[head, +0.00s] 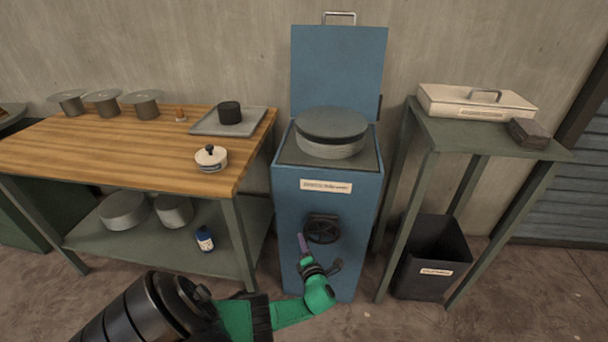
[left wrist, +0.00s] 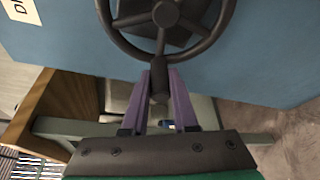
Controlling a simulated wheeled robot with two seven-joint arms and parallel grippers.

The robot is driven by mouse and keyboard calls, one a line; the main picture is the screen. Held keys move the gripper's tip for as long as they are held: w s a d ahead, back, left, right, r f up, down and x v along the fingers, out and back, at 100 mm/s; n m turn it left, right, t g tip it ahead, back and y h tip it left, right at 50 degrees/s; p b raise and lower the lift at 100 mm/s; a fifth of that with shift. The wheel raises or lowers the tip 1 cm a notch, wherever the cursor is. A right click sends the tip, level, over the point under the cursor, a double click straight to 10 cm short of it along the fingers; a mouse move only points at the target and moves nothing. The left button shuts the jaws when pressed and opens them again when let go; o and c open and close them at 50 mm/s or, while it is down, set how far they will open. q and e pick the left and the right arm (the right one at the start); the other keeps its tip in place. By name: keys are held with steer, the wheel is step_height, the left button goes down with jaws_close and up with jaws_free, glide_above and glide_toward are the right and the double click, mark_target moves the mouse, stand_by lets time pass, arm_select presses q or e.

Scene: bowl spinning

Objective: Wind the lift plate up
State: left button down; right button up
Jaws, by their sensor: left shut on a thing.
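The blue cabinet (head: 300,240) stands against the wall with its lid (head: 338,72) raised. A dark grey round plate (head: 332,122) sits over a lighter round body (head: 330,149) at the cabinet's top opening; I cannot tell which part is the lift plate. A black handwheel (head: 322,229) is on the cabinet's front and fills the top of the left wrist view (left wrist: 166,14). My left gripper (head: 302,243) has its purple fingers shut on the wheel's crank handle (left wrist: 159,86), at the wheel's lower side. My right gripper is out of view.
A wooden workbench (head: 110,150) at left holds spools, a tray (head: 205,122) and a lidded pot (head: 211,159). At right, a narrow green table (head: 465,138) carries a cream case (head: 470,103), with a dark bin (head: 432,255) below. Floor in front is clear.

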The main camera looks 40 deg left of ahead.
arm_select(q)
steer(key=shift+a, duration=0.1)
steer(key=c, duration=0.7)
jaws_free()
steer(key=shift+s+d+r+p, duration=0.2)
steer(key=shift+d+p, duration=0.1)
steer(key=shift+d, duration=0.15)
steer(key=p+v, duration=0.4)
steer(key=v, duration=0.9)
steer(key=shift+s+d, duration=0.25)
